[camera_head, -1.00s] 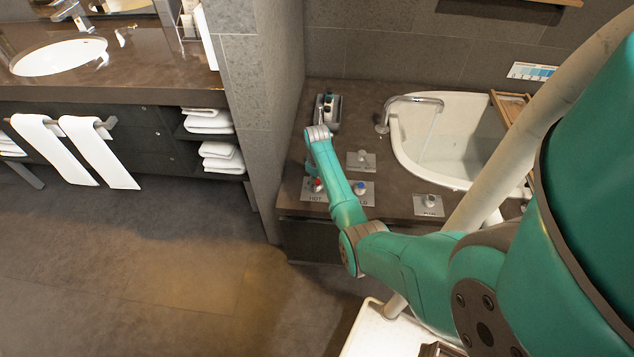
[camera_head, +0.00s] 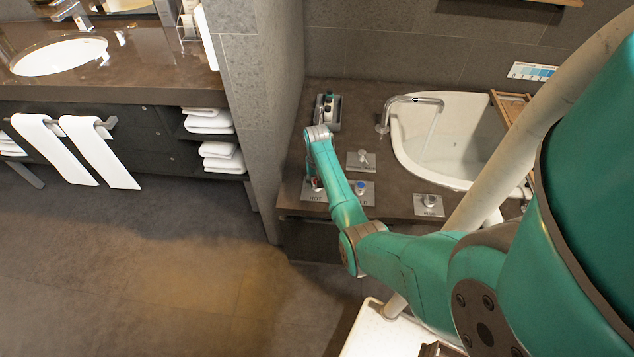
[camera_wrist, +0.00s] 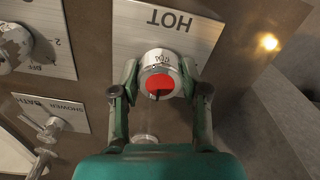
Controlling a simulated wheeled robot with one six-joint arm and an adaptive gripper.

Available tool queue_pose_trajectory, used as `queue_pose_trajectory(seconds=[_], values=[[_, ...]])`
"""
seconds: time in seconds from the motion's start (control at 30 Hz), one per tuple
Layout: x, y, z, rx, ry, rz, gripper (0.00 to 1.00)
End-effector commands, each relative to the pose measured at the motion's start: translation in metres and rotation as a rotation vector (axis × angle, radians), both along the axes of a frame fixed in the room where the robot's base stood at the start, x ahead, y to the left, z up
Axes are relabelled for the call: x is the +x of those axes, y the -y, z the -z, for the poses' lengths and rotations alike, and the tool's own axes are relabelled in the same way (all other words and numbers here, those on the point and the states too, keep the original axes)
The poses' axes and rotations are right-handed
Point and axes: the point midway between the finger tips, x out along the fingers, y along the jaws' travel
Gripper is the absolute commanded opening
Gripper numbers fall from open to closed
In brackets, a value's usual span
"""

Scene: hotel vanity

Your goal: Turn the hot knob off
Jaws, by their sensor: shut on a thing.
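The hot knob (camera_wrist: 160,80) is a silver knob with a red cap on a metal plate marked HOT (camera_wrist: 197,34). In the wrist view my gripper (camera_wrist: 160,88) has one finger on each side of the knob and is shut on it. In the head view my gripper (camera_head: 314,184) is at the HOT plate (camera_head: 313,196), and my arm partly hides the knob. Lettering shows on the knob's rim near the red cap, too small to read surely. A thin stream of water runs from the tub spout (camera_head: 414,100).
The cold knob (camera_head: 360,188) with a blue cap sits close to the right of the hot one. A shower/bath lever (camera_head: 363,158) and another knob plate (camera_head: 429,204) are nearby. A small tray of bottles (camera_head: 328,112) stands behind. A stone wall (camera_head: 262,110) rises on the left.

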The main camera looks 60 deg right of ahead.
Motion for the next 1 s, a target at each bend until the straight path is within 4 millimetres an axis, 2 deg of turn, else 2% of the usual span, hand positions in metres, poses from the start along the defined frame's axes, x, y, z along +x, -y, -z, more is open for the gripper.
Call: queue_pose_trajectory(seconds=[0.63,0.67,0.73,0.77,1.0], values=[[-0.0002,-0.0004,0.0007,0.001,-0.001,0.055,0.10],[-0.0002,-0.0004,0.0007,0.001,-0.001,0.055,0.47],[-0.0002,-0.0004,0.0006,0.001,-0.001,0.055,0.65],[-0.0001,-0.0003,0.0006,0.000,0.000,0.055,0.70],[0.0000,-0.0001,0.0002,0.000,0.000,0.055,0.70]])
